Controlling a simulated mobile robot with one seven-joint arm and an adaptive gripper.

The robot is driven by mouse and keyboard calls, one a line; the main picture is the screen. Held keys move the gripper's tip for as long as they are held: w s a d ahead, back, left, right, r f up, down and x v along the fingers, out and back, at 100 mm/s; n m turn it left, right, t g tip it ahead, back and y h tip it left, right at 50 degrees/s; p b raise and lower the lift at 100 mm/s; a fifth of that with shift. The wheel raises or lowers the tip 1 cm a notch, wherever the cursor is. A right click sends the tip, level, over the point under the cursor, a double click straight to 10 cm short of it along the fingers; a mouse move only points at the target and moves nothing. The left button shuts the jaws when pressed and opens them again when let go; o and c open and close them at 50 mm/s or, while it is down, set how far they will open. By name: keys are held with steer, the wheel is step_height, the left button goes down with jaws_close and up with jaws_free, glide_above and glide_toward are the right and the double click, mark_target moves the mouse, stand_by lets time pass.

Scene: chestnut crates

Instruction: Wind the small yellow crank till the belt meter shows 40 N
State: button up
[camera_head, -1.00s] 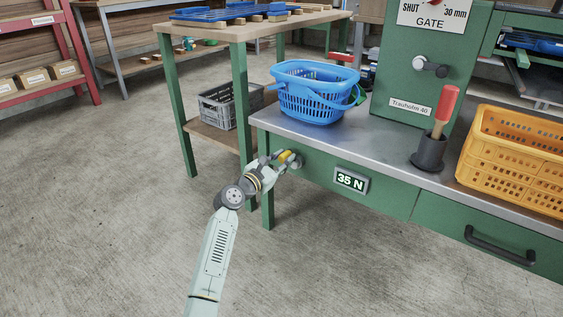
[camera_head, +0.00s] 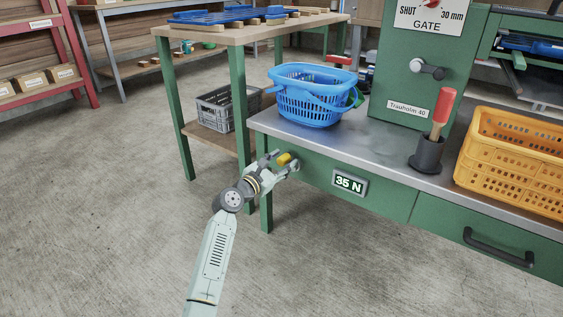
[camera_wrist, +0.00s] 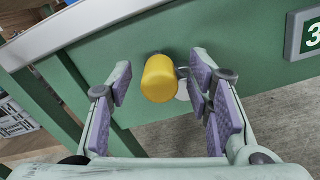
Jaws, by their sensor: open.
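The small yellow crank (camera_head: 284,159) sits on the green front panel of the bench, near its left end. In the wrist view its yellow knob (camera_wrist: 159,78) lies between my spread fingers, with a gap on the left and a smaller one on the right. My gripper (camera_head: 276,160) is open around the knob; it also shows in the wrist view (camera_wrist: 160,92). The belt meter (camera_head: 350,183) on the same panel reads 35 N. Only the edge of the meter (camera_wrist: 304,34) shows in the wrist view.
A blue basket (camera_head: 312,112) stands on the bench top above the crank. A red-handled tool stands in a dark holder (camera_head: 427,155), beside an orange crate (camera_head: 510,180). A wooden table (camera_head: 238,35) with a grey crate (camera_head: 213,108) below stands behind left. The floor in front is clear.

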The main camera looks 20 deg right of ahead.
step_height(320, 180, up, 10)
steer(key=shift+f, duration=0.1)
stand_by(0.5)
